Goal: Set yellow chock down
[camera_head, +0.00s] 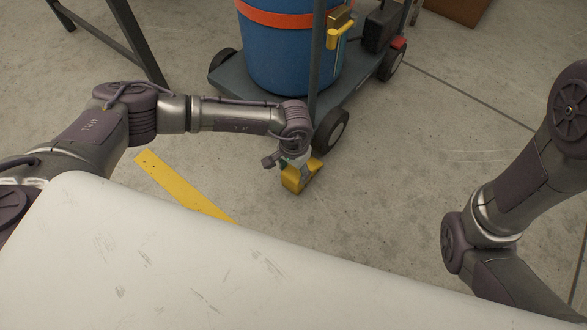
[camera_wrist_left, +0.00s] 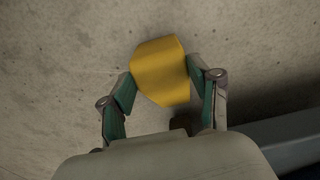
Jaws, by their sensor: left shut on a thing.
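The yellow chock (camera_head: 293,181) is at the end of my left arm in the head view, low over or on the concrete floor, beside the cart's near wheel (camera_head: 331,131). I cannot tell whether it touches the floor or the wheel. In the left wrist view the chock (camera_wrist_left: 161,72) sits between the two fingers. My left gripper (camera_head: 300,163) is shut on it; its green-padded fingers also show in the left wrist view (camera_wrist_left: 160,88). My right arm comes in at the right, but its gripper is out of the picture.
A dark cart (camera_head: 252,97) carries a blue barrel (camera_head: 285,55) with an orange band. A yellow strip (camera_head: 180,185) lies on the floor to the left. A dark metal frame (camera_head: 118,45) stands at upper left. The floor right of the chock is clear.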

